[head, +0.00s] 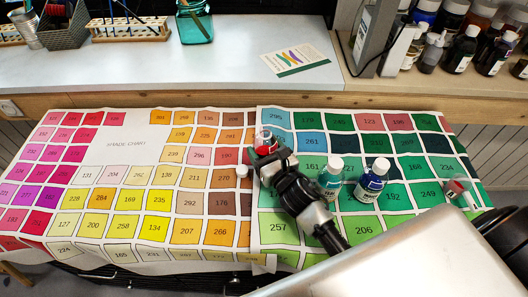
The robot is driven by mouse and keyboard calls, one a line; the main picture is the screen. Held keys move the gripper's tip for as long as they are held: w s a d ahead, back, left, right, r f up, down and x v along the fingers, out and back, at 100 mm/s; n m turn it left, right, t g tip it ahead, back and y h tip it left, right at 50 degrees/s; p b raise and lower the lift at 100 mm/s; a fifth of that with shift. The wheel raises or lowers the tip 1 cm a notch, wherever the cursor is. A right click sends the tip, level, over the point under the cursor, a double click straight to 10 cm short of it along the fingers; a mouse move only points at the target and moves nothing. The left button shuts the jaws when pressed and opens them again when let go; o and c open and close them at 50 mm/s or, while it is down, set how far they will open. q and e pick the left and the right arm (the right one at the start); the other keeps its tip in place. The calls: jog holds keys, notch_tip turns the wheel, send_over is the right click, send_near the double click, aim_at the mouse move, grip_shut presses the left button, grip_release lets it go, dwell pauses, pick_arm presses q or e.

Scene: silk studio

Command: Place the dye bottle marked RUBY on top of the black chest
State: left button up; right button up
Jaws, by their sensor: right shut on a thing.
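My right gripper (265,155) reaches up from the lower right over the shade chart. It is shut on a small bottle with red contents and a white cap (264,138). Its label is too small to read, so I cannot tell if it is the one marked RUBY. Part of the bottle is hidden by the jaws. A teal bottle (330,179) and a dark blue bottle (371,182) stand upright to the right of the gripper. I cannot make out a black chest in this view. My left gripper is not in view.
A white cap (242,172) shows just left of the gripper. A small bottle with red on it (456,190) is at the chart's right. The shade chart (125,148) is otherwise clear on the left. Behind, a white counter (225,70) holds a teal jar (195,25) and a card (294,60).

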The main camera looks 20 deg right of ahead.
jog(key=shift+f, duration=0.2)
jog(key=shift+f, duration=0.2)
jog(key=o, duration=1.1)
jog(key=shift+r, duration=0.25)
jog(key=s, duration=0.6)
jog(key=shift+d+f+b, duration=0.15)
jog(key=shift+d+b, duration=0.2)
jog(key=shift+b, duration=0.05)
jog(key=shift+s+d, duration=0.1)
jog(key=shift+s, duration=0.65)
